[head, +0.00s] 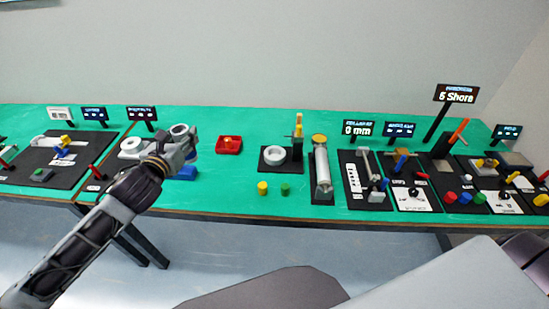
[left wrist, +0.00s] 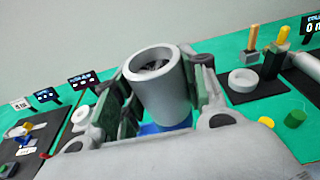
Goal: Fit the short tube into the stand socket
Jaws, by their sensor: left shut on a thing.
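My left gripper (head: 184,143) is shut on a short grey tube (head: 179,129), held upright above the table. In the left wrist view the tube (left wrist: 158,88) stands between the two fingers of the gripper (left wrist: 155,95), its open top facing the camera and its bore dark inside. A blue block (head: 187,173) lies on the table just below and beside the gripper. Part of this blue thing (left wrist: 152,128) shows behind the tube in the left wrist view. I cannot tell whether it is the stand with the socket. The tube's lower end is hidden. My right gripper is out of view.
A red tray (head: 229,150) is right of the gripper. A white ring (head: 274,155) lies on a black mat farther right, with yellow (head: 262,188) and green (head: 285,189) cylinders in front. Another white ring (head: 131,146) is close on the left. Green tabletop between is clear.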

